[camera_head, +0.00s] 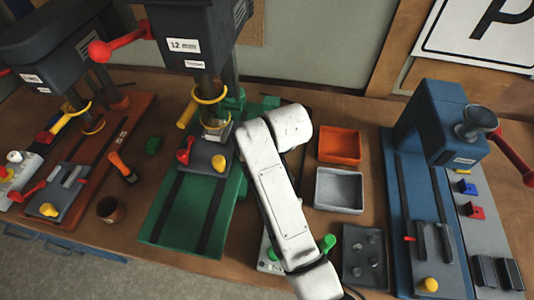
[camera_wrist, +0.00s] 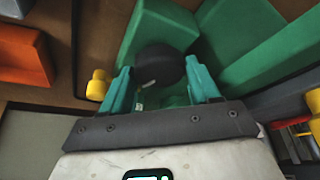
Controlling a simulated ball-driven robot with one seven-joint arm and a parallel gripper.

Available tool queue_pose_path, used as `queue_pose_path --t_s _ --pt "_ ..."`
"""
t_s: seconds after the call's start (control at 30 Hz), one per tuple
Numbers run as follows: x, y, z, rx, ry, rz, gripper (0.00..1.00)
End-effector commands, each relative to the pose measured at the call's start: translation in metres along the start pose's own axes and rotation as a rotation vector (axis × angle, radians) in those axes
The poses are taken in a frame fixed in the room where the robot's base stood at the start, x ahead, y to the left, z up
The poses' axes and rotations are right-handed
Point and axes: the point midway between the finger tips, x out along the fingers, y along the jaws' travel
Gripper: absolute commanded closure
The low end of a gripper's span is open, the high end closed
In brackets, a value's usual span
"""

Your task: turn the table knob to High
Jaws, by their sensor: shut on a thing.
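In the wrist view a dark round knob (camera_wrist: 160,62) with a short pale mark on its near side sits on a green machine part (camera_wrist: 160,22). My gripper (camera_wrist: 162,82) has its two teal fingers on either side of the knob, shut on it. No High or Low label is legible, so I cannot tell the knob's setting. In the head view my white arm hides the gripper and the knob; the green drill press base (camera_head: 158,222) shows to the left of the arm.
An orange bin (camera_head: 339,146) and a grey bin (camera_head: 339,188) stand right of my arm. A blue machine (camera_head: 446,112) is further right, a dark drill press (camera_head: 62,45) at the left. In the wrist view a yellow knob (camera_wrist: 97,85) is close to the left finger.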

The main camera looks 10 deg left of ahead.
Motion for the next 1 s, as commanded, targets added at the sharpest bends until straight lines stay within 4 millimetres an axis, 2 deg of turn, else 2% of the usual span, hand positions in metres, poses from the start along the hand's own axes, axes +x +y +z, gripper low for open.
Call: queue_pose_path --t_s 0.23,0.27,0.5,1.0 --pt "0.0007 0.0000 0.0006 0.005 -0.001 0.001 0.70" --pt "0.0007 -0.0001 0.0006 0.005 -0.001 0.001 0.38" --pt "0.0004 -0.0002 0.0003 0.004 -0.001 0.001 0.15" --pt "-0.0002 -0.0017 -0.0008 -0.028 0.001 -0.013 0.15"
